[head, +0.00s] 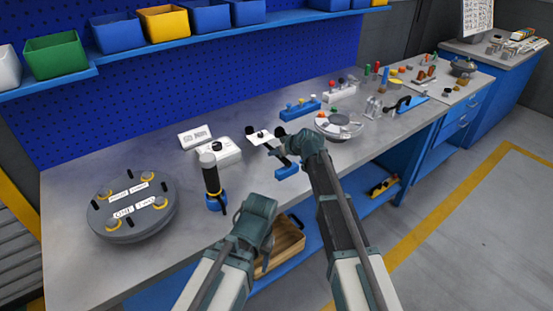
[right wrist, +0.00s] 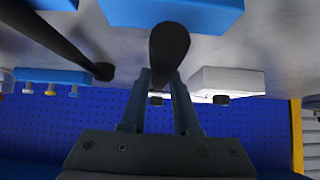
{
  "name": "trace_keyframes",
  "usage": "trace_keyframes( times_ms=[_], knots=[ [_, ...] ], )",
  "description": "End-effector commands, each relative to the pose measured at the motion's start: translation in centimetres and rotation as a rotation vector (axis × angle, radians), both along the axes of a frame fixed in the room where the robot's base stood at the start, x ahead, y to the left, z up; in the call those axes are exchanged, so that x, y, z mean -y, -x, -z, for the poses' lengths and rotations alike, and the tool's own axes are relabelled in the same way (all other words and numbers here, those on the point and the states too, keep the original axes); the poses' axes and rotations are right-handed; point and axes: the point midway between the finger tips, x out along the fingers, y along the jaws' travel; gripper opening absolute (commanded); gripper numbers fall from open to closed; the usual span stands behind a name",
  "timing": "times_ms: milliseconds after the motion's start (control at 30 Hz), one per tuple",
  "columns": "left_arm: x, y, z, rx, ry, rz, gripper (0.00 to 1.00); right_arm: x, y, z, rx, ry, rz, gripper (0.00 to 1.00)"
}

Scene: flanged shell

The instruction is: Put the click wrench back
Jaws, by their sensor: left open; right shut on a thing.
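My right gripper (head: 270,144) is over the middle of the bench, close to a white plate-like thing with a dark knob. It also shows in the right wrist view (right wrist: 160,92), shut on a dark round-ended bar that I take for the click wrench (right wrist: 168,45). In the head view the wrench is mostly hidden by the gripper and arm. A blue block (head: 287,171) lies at the bench's front edge, just below this gripper; a blue block (right wrist: 170,12) also shows beyond the held bar. My left gripper (head: 264,240) is open and empty, in front of the bench edge.
A black-handled tool (head: 211,178) stands upright in a blue holder to the left. A round grey fixture (head: 130,226) is at far left. A white box (head: 222,153), a blue rack (head: 300,108) and a round tray (head: 339,126) stand nearby. A wooden crate (head: 287,252) is below.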

Motion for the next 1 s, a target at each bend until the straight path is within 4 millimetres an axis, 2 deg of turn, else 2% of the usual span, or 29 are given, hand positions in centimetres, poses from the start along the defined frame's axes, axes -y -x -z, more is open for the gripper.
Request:
trace_keyframes(
  times_ms=[33, 433, 467, 600, 1000],
  knots=[
    [0.0, 0.01, 0.93, 0.0, 0.0, 0.0, 0.61, -0.01, -0.04, 0.88, 0.002, -0.002, 0.001, 0.0],
    [0.0, 0.0, 1.07, 0.0, 0.0, 0.0, 0.61, -0.02, -0.04, 1.02, 0.002, -0.002, 0.001, 0.0],
    [0.0, 0.0, 1.02, 0.0, 0.0, 0.0, 0.61, 0.0, 0.0, 1.01, 0.0, 0.0, 0.0, 0.33],
    [0.0, 0.0, 0.97, 0.0, 0.0, 0.0, 0.61, -0.01, 0.0, 0.96, 0.0, 0.0, 0.0, 0.58],
    [0.0, 0.0, 0.7, 0.0, 0.0, 0.0, 0.61, 0.0, 0.01, 0.7, 0.0, 0.0, 0.0, 0.6]
  ],
)
